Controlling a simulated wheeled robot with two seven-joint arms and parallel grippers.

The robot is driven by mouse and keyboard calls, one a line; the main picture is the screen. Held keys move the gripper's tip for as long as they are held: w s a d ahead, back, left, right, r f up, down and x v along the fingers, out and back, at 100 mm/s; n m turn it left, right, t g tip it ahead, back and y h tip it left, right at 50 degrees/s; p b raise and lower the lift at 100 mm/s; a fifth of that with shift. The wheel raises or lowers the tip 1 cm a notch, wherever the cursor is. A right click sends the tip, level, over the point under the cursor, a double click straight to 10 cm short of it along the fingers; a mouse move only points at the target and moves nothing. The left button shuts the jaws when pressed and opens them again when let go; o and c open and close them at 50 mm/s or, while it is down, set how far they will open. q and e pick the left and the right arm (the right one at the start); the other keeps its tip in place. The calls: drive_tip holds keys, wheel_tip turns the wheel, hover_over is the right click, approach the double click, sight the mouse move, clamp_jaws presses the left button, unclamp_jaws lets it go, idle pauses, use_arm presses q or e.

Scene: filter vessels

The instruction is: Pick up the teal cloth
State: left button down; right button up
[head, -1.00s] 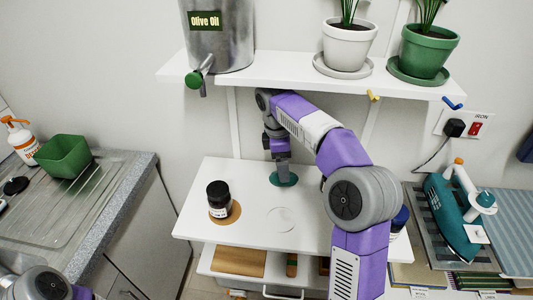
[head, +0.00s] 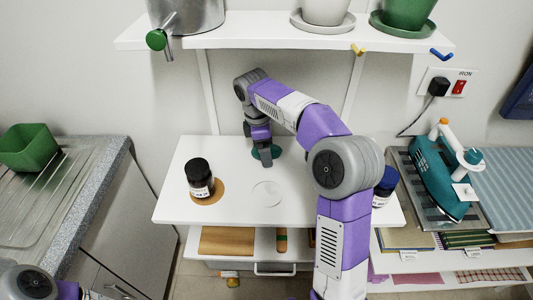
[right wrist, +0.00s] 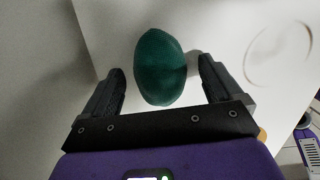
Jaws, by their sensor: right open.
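The teal cloth (head: 277,152) lies on the white table (head: 225,157) toward its back, partly hidden by my right gripper (head: 264,160). In the right wrist view the cloth (right wrist: 160,67) is a rounded dark teal bundle. My right gripper (right wrist: 160,66) is open there, with one finger on each side of the cloth and a gap on both sides. The exact height of the fingers above the table cannot be told. Part of my left arm shows at the lower left of the head view, but its gripper is out of view.
A black-lidded jar (head: 199,172) on a cork disc stands left of the cloth. A thin ring mark (head: 267,194) lies in front. A blue-lidded jar (head: 386,184) is near the right edge. A white shelf (head: 240,39) with pots and a metal vessel hangs overhead.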

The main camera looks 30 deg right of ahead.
drive_tip(key=shift+c, duration=0.2)
drive_tip(key=c, duration=1)
drive_tip(key=shift+r, duration=0.2)
drive_tip(key=shift+s+r+p, duration=0.1)
drive_tip(key=shift+r+p, duration=0.15)
drive_tip(key=shift+p, duration=0.1)
drive_tip(key=r+p, duration=0.1)
drive_tip(key=r, duration=0.1)
drive_tip(key=r+p, duration=0.1)
drive_tip(key=r, duration=0.1)
drive_tip(key=r+p, duration=0.2)
drive_tip(key=r, duration=0.1)
drive_tip(key=shift+s+a, duration=0.25)
drive_tip(key=s+a, duration=0.3)
drive_tip(key=s, duration=0.2)
drive_tip(key=s+a, duration=0.3)
drive_tip(key=s, duration=0.3)
drive_tip(key=s+a+p, duration=0.1)
drive_tip(key=s+a, duration=0.3)
drive_tip(key=s, duration=0.1)
drive_tip(key=shift+s+f, duration=0.2)
drive_tip(key=shift+f, duration=0.2)
